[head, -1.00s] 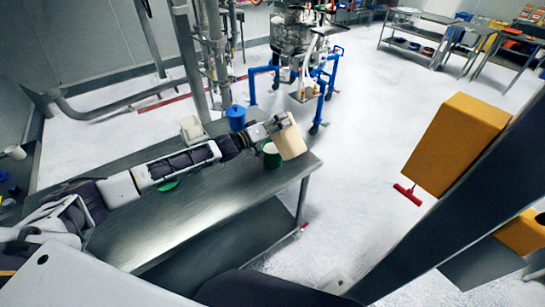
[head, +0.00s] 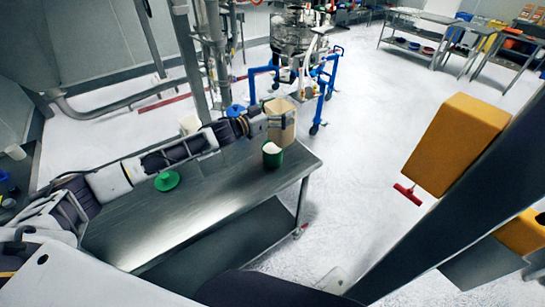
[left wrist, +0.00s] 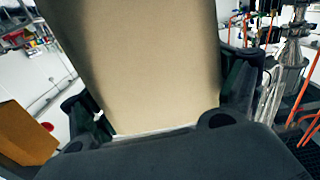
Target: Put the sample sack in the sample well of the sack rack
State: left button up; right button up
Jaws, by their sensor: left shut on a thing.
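A tan, box-shaped sack (head: 281,128) is held upright by my left gripper (head: 268,122) above the far right part of the steel table. In the left wrist view the sack (left wrist: 145,60) fills the middle, with dark fingers on both sides of it. My left gripper is shut on the sack. I cannot make out a sack rack or a sample well in these views. My right gripper is not in view.
The steel table (head: 200,213) holds a green cup with white contents (head: 272,156) just below the sack and a green lid (head: 167,181). A white container (head: 189,124) and a partly hidden blue container (head: 235,109) stand behind my arm. The table's front is clear.

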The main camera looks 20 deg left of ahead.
pick_arm(q)
jog(key=shift+r+m, duration=0.2)
jog(key=shift+m, duration=0.1)
jog(key=shift+w+r, duration=0.1)
